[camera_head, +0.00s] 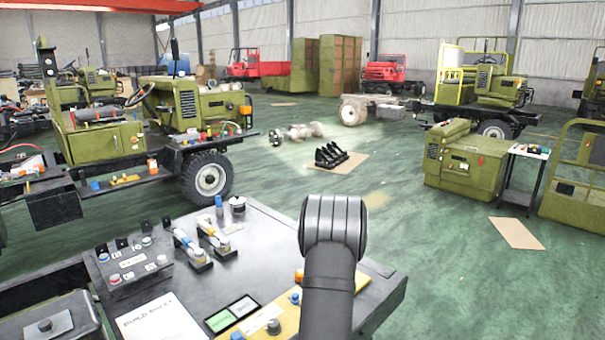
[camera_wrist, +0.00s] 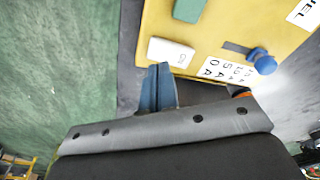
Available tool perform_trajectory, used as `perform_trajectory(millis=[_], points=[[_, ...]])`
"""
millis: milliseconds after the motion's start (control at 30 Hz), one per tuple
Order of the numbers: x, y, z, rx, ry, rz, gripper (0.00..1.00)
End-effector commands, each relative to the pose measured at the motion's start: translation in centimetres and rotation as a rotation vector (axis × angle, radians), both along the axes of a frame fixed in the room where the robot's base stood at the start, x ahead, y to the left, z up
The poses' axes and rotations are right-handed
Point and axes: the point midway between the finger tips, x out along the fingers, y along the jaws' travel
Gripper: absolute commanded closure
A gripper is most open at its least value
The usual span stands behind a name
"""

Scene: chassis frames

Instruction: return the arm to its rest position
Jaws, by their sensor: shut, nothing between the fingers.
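My gripper (camera_wrist: 157,72) shows in the wrist view as two blue-grey fingers closed together, with nothing between them. Its tips are near the lower edge of a yellow panel (camera_wrist: 215,52), close to a white block (camera_wrist: 171,52) on it; I cannot tell whether they touch. In the head view my dark arm rises from the bottom edge, right of the middle, in front of the chassis deck (camera_head: 270,235). My fingers are hidden there.
The yellow panel (camera_head: 289,323) carries a blue knob (camera_wrist: 260,60) and a green block (camera_wrist: 189,9). On the deck are a grey control box (camera_head: 131,262), levers (camera_head: 192,250) and a white sheet (camera_head: 161,322). Green floor (camera_head: 440,260) is open to the right.

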Motion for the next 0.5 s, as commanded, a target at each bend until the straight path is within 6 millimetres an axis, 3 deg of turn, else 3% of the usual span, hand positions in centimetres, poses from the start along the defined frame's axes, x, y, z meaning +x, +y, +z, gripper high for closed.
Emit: perform_trajectory(millis=[267, 500], points=[[0.0, 0.0, 5.7, 0.0, -0.001, 0.0, 1.0], [1.4, 0.9, 8.2, 0.007, 0.066, -0.148, 1.0]])
